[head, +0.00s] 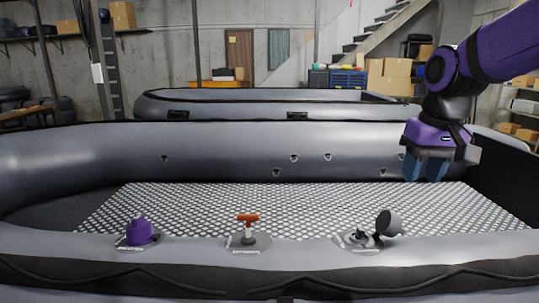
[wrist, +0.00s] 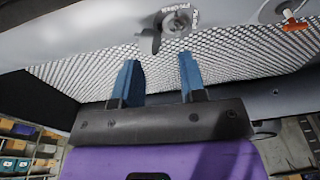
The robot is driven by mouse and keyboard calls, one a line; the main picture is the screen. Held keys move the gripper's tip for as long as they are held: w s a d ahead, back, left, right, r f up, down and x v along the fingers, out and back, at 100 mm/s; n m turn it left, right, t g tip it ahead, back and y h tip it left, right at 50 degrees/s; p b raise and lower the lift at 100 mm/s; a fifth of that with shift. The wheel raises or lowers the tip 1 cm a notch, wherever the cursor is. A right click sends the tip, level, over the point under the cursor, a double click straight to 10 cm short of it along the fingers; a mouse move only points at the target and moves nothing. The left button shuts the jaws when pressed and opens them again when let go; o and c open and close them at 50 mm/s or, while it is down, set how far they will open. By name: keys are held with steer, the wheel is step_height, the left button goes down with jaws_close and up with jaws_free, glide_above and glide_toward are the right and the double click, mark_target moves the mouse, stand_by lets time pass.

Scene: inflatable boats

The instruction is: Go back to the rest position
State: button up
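My gripper (head: 426,166) is at the right side of the head view, raised over the inside of the near grey inflatable boat (head: 230,143). Its two blue fingers point down and are apart, with nothing between them. In the wrist view, my gripper (wrist: 157,80) also shows a clear gap between the blue fingers. The dark round open cap of the right valve (head: 389,222) stands on the boat's near tube, below and left of my gripper and apart from it. This valve also shows in the wrist view (wrist: 171,22).
A red-handled valve (head: 248,222) and a purple capped valve (head: 139,231) sit further left on the near tube. A white-patterned floor (head: 300,208) lies inside the boat. A second boat (head: 260,97), stairs (head: 385,30) and cardboard boxes (head: 390,72) are behind.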

steer(key=s+d+t, duration=0.2)
steer(key=s+t, duration=0.1)
steer(key=s, duration=1.3)
steer(key=shift+s+r+t, duration=0.15)
steer(key=shift+r+t, duration=0.1)
steer(key=shift+t, duration=0.05)
